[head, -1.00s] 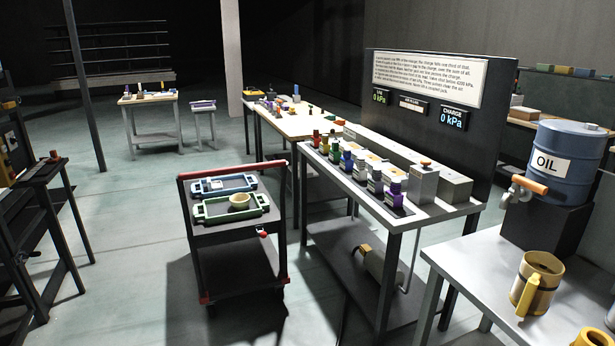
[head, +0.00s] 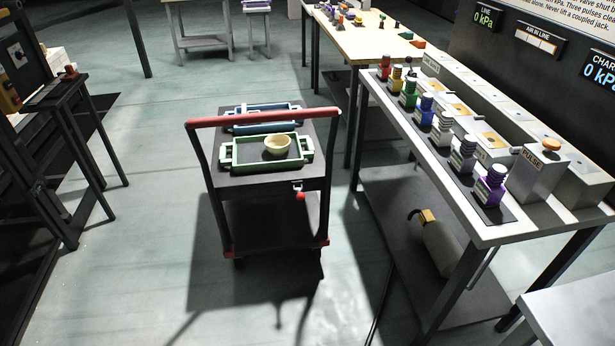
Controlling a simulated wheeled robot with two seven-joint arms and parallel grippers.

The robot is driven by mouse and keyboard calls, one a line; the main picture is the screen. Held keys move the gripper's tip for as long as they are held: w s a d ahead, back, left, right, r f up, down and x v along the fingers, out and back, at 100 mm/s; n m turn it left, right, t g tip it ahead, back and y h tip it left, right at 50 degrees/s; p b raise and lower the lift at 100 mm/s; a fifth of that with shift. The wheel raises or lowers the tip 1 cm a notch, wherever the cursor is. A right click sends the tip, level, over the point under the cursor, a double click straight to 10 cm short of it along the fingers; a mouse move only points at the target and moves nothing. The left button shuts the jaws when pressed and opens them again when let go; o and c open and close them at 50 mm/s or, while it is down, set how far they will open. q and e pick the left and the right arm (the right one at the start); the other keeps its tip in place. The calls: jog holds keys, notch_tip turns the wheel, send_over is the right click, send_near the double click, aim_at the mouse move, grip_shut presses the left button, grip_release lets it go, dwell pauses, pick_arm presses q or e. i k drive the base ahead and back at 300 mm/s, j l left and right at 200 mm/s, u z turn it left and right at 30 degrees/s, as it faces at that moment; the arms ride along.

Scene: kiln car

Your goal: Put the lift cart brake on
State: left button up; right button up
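The lift cart (head: 267,185) stands on the floor left of the long workbench. It has a dark top, dark posts and a red push handle (head: 262,117) across the near side. A small red knob (head: 300,196) on a grey bracket sits below the right near edge of the cart's top; it looks like the brake lever, but its position is too small to tell. A green tray (head: 266,162) holding a cream bowl (head: 277,145) and a blue tray (head: 261,112) behind it rest on the cart. Neither of my grippers shows in the head view.
The workbench (head: 475,228) at right carries several coloured jacks and a box marked PULSE (head: 537,172). A grey cylinder (head: 443,248) lies on its lower shelf. A dark stand (head: 70,100) is at left. Floor in front of the cart is clear.

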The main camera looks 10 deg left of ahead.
aim_at(301, 196)
jog(key=i+u, duration=0.1)
jog(key=i, duration=0.5)
jog(key=i+l+u, duration=0.1)
jog(key=i, duration=0.45)
jog(key=l, duration=0.1)
